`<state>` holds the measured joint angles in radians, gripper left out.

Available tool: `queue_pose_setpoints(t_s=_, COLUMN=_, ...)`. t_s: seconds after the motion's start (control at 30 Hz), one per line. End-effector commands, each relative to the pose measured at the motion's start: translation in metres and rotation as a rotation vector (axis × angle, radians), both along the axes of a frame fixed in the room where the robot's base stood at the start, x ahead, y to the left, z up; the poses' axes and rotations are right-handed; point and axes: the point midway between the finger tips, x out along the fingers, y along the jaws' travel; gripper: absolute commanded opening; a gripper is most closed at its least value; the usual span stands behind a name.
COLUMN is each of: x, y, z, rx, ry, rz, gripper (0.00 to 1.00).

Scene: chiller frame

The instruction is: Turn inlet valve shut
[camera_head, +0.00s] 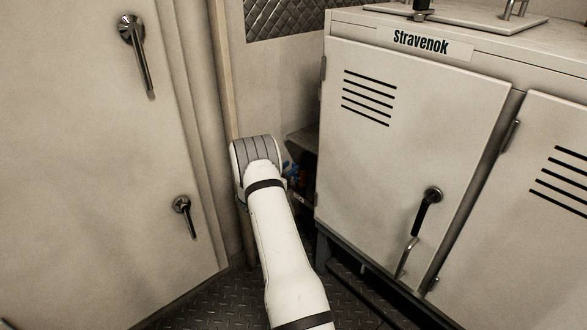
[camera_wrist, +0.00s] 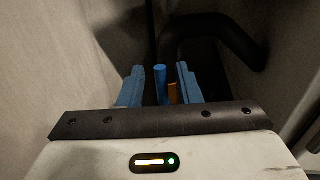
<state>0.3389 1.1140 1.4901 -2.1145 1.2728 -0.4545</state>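In the wrist view, a small upright blue handle (camera_wrist: 160,82) stands beside a brass-orange piece (camera_wrist: 173,93); this looks like the inlet valve, though its body and lower part are hidden behind my gripper's mount. My gripper (camera_wrist: 160,75) is open, with one blue finger on each side of the handle. A dark gap shows between the handle and each fingertip, and I cannot tell whether anything touches. In the head view, my arm hides most of this spot; small bits of blue (camera_head: 290,169) show just right of my wrist.
My arm reaches into a narrow recess between a pale door (camera_head: 90,200) with metal handles on the left and the white Stravenok cabinet (camera_head: 400,150) on the right. A thick black pipe (camera_wrist: 212,27) curves behind the fingers. The floor is dark tread plate (camera_head: 200,305).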

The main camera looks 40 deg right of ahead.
Motion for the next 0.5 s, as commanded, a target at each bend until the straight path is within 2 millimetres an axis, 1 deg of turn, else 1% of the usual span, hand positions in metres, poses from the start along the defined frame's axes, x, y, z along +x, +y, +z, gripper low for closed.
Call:
queue_pose_setpoints(t_s=0.03, x=0.001, y=-0.009, z=-0.002, rx=-0.001, ry=-0.003, rz=-0.003, gripper=0.31)
queue_pose_setpoints(t_s=0.2, x=0.007, y=-0.025, z=-0.001, rx=0.0, ry=-0.001, rz=-0.001, gripper=0.31)
queue_pose_setpoints(t_s=0.3, x=0.008, y=-0.03, z=-0.001, rx=0.0, ry=-0.001, rz=0.0, gripper=0.31)
queue_pose_setpoints(t_s=0.5, x=0.009, y=-0.03, z=0.0, rx=0.001, ry=-0.001, rz=0.001, gripper=0.31)
